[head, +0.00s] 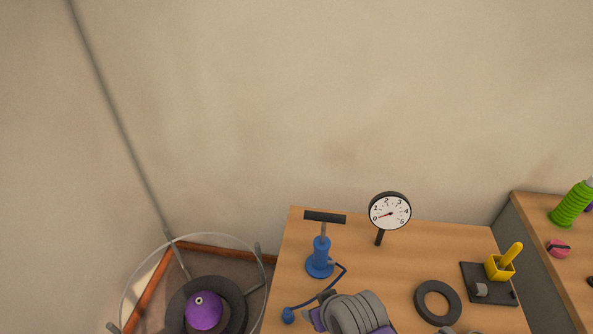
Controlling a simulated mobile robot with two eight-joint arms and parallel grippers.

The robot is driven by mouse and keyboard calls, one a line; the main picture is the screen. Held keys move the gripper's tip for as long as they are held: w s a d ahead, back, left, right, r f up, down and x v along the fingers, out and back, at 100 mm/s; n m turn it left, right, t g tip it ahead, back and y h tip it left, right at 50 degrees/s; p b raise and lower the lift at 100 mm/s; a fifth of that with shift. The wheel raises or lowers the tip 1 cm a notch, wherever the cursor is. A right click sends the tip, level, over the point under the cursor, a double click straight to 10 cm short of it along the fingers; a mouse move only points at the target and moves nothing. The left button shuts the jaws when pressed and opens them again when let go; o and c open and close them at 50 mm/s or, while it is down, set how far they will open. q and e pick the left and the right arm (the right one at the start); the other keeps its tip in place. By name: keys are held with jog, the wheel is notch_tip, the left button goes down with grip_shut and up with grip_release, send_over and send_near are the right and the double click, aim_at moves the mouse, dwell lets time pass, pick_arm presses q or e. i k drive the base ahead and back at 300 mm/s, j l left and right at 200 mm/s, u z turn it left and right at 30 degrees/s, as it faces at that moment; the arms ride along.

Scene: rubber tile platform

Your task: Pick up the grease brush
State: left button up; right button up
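What looks like the grease brush (513,251) shows as a yellow handle tilted up to the right out of a small yellow pot (498,270). Its lower end is hidden inside the pot. The pot stands on a dark flat plate (470,272) at the right side of the wooden table. I see neither of my grippers in the head view, so their position relative to the brush does not show.
The wooden table (405,262) holds a blue hand pump (321,257) with hose, a dial gauge (389,212), a black ring (437,303) and a grey-and-purple ribbed thing (357,313). A purple ball (204,311) lies left. Another surface at right holds a green coil (570,204).

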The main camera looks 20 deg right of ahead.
aim_at(517, 246)
jog(key=z, duration=2.55)
